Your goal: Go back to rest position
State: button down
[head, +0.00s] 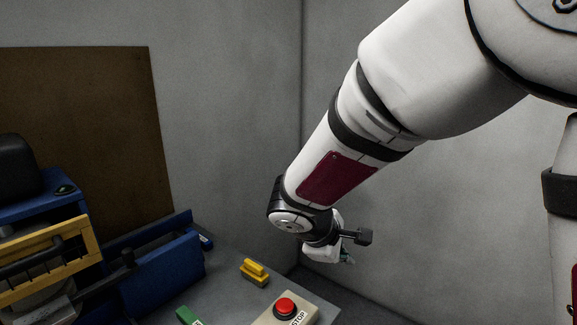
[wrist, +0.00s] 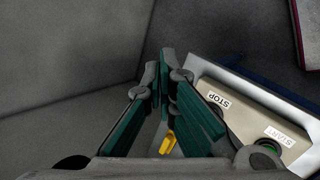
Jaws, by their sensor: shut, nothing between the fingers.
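My gripper (wrist: 162,72) shows in the wrist view with its two green-padded fingers brought together at the tips and nothing held. In the head view my gripper (head: 346,257) hangs at the end of my white arm, partly hidden behind the wrist. It is above the right end of the grey table, up and to the right of the red button (head: 285,306).
A beige box (head: 268,317) marked STOP carries the red button; its panel (wrist: 247,112) also shows START in the wrist view. A yellow block (head: 255,273), a green piece (head: 187,316) and a blue and yellow machine (head: 55,250) stand left. Grey walls enclose the corner.

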jog(key=s+d+r+m+g+y, duration=0.1)
jog(key=s+d+r+m, duration=0.3)
jog(key=s, duration=0.2)
jog(key=s+d+r+m+y, duration=0.1)
jog(key=s+d+r+m, duration=0.3)
jog(key=s+d+r, duration=0.15)
jog(key=s+a+r+m+y, duration=0.1)
jog(key=s+m, duration=0.4)
jog(key=s, duration=0.7)
jog(key=shift+s+a+r+m+t+y, duration=0.15)
jog(key=shift+a+r+m+t+y, duration=0.35)
jog(key=shift+y, duration=0.7)
jog(key=shift+d+r, duration=0.1)
jog(key=shift+d, duration=0.05)
